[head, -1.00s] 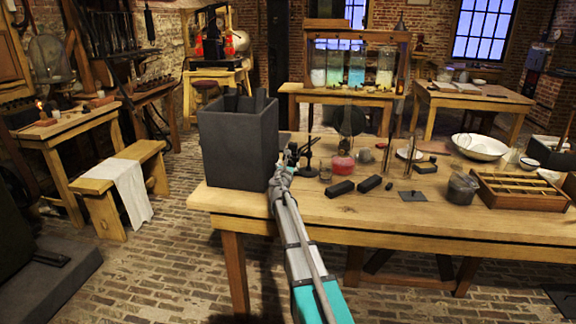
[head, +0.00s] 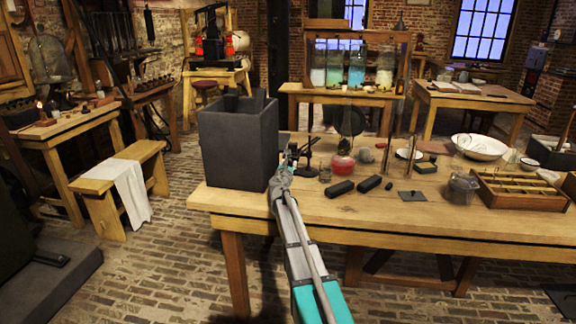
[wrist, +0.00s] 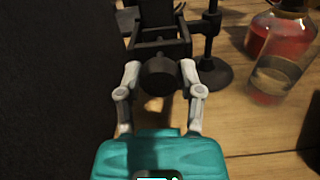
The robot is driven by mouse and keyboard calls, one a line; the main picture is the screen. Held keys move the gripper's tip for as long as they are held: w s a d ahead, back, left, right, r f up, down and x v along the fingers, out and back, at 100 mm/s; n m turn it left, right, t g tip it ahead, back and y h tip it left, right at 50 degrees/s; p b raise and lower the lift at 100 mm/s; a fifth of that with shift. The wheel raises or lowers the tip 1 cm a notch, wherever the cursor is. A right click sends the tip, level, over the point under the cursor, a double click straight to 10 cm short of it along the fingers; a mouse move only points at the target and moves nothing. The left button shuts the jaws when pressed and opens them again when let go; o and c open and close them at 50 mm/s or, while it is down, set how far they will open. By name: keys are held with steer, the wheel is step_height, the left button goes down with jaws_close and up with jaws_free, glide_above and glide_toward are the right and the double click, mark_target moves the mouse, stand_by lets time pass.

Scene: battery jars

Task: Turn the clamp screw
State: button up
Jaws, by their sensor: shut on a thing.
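The clamp screw (wrist: 157,75) shows in the wrist view as a dark round knob at the near end of a black clamp (wrist: 158,33). My gripper (wrist: 160,72) has one grey finger on each side of the knob and is shut on it. The clamp sits beside the upright rod of a black stand with a round base (wrist: 212,76). In the head view my gripper (head: 286,160) is at the stand (head: 308,165), just right of the dark box. The screw is too small to make out there.
The tall dark box (head: 237,145) stands close on the left. A flask of red liquid (head: 342,162) stands close on the right and shows in the wrist view (wrist: 282,45). Dark blocks (head: 341,188) lie on the workbench (head: 300,205). The bench's front is clear.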

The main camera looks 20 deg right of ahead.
steer(key=shift+w+m, duration=0.1)
steer(key=shift+m, duration=0.4)
steer(key=m, duration=0.3)
steer(key=shift+m, duration=0.3)
steer(key=m, duration=0.4)
steer(key=shift+m, duration=0.3)
steer(key=o, duration=1.1)
steer(key=shift+o, duration=0.2)
steer(key=shift+v, duration=6.05)
